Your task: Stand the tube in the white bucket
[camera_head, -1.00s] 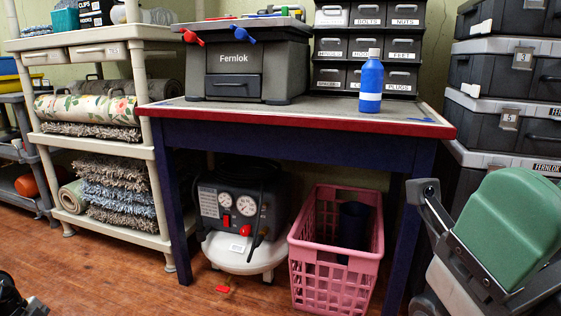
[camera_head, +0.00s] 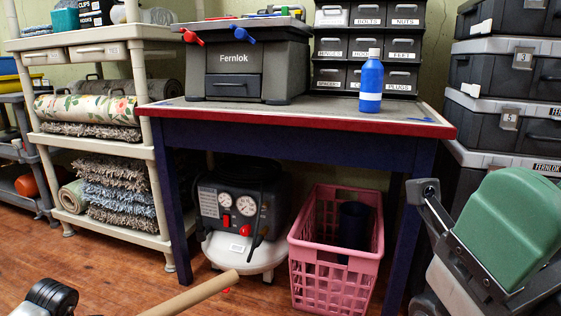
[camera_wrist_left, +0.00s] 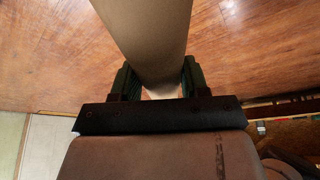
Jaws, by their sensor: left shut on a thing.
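The tan cardboard tube (camera_head: 192,297) slants up to the right from the bottom edge of the head view, above the wooden floor. In the left wrist view the tube (camera_wrist_left: 146,35) runs between the dark green fingers of my left gripper (camera_wrist_left: 158,80), which is shut on it. Part of my left arm shows at the lower left of the head view, and the gripper's hold on the tube is out of that picture. I see no white bucket in either view. My right gripper is not in view.
A pink basket (camera_head: 335,283) with a dark cylinder (camera_head: 353,224) inside stands under the blue workbench (camera_head: 290,150), beside a compressor (camera_head: 241,215). A shelf (camera_head: 150,200) stands left. A green-topped machine (camera_head: 510,229) and stacked cases (camera_head: 505,125) stand right.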

